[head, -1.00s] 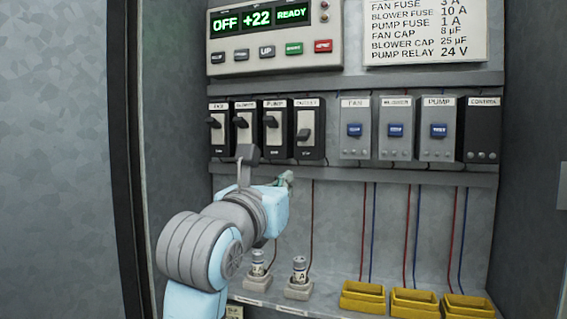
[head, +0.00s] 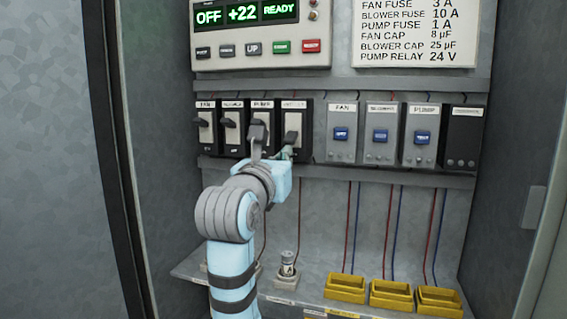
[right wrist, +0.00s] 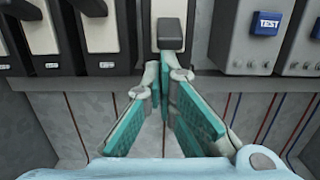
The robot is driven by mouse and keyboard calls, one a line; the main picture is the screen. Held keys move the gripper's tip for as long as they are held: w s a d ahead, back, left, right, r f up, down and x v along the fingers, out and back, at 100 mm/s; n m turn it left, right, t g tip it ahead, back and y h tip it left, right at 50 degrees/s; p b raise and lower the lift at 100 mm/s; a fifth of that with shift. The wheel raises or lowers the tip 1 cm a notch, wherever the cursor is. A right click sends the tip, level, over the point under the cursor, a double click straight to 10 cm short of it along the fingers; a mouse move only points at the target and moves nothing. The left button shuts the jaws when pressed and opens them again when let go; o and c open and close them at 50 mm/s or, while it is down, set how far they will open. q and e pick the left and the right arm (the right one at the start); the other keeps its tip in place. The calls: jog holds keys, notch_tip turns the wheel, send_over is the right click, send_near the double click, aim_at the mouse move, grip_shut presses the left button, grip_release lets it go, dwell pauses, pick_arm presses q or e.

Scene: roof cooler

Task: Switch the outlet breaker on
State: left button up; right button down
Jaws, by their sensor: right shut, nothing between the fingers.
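The outlet breaker (head: 294,118) is the rightmost of the black breakers with white faces in the cabinet. Its dark lever (head: 291,138) sits lower than the levers of the breakers to its left. My right gripper (head: 287,153) is shut and empty, just below this lever. In the right wrist view the lever (right wrist: 171,33) is straight ahead, and the tips of my right gripper (right wrist: 168,73) are just beneath it. I cannot tell whether they touch it. My left gripper is not in view.
The fan breaker (head: 205,125) and others stand left of it; modules with blue test buttons (head: 342,134) stand right. A rail (head: 390,175) runs below the row. The display panel (head: 260,35) reads OFF, +22, READY. Yellow trays (head: 345,289) and a cylindrical fuse (head: 287,265) are on the shelf below.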

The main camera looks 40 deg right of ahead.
jog(key=shift+w+d+f, duration=0.15)
jog(key=shift+d, duration=0.1)
